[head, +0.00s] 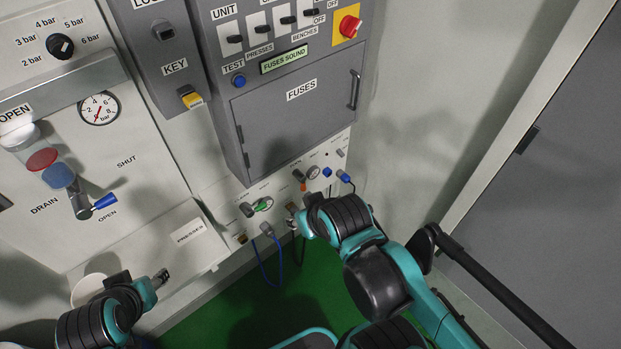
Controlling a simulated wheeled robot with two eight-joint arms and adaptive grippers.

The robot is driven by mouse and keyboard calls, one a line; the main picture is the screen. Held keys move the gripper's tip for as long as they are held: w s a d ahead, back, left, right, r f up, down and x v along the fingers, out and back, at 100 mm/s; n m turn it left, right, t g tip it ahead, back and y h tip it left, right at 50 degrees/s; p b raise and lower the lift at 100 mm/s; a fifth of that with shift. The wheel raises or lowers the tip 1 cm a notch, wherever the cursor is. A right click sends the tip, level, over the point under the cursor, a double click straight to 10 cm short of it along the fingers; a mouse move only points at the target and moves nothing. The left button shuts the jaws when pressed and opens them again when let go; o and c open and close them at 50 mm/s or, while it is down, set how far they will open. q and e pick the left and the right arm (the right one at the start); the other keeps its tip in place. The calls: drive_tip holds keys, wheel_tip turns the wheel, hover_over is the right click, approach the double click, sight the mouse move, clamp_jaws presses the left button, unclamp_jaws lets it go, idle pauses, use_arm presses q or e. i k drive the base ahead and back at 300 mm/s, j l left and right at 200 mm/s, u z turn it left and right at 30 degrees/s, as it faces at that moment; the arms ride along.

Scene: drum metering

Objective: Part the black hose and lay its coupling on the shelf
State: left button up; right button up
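The black hose (301,250) hangs in a short loop below the small valve panel at the bottom of the wall. Its upper end runs up behind my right gripper (294,216). That gripper is at the panel, by a small brass-coloured fitting (291,207); its fingers are small and partly hidden, so I cannot tell whether they hold the coupling. My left gripper (161,278) is low at the left, in front of a pale ledge (190,262) that may be the shelf. Nothing shows in it, and its finger gap is unclear.
A blue hose (263,268) hangs left of the black one. A blue-ended plug (345,177) sits on the panel's right. The grey fuse cabinet (290,110) overhangs the panel. A white round container (88,288) stands by my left arm. Green floor (225,312) lies below.

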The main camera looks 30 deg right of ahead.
sight(293, 210)
drive_tip(key=z, duration=0.75)
